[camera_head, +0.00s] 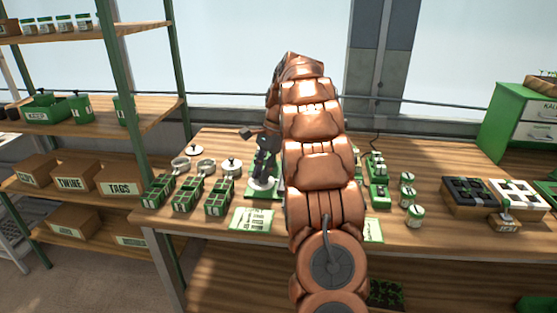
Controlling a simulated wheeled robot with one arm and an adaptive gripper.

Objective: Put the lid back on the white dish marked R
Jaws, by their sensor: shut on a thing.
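My gripper (262,174) is dark and points down at the table, just left of my copper arm. It is shut on what looks like the knob of a pale round lid (263,185), low over a green item on the table. Whether the lid touches anything below is too small to tell. Round dishes stand left of it: one at the left (180,165), one in the middle (205,167), and one at the right (231,167) that seems to have a knobbed lid on. Another knobbed lid (194,149) lies behind them. I cannot read an R on any dish.
Green seed trays (187,196) stand in front of the dishes, with a printed card (253,219) to their right. Small jars (407,190) and black and white trays (468,195) stand on the right. Shelves with boxes (121,179) flank the table's left. My arm hides the table's middle.

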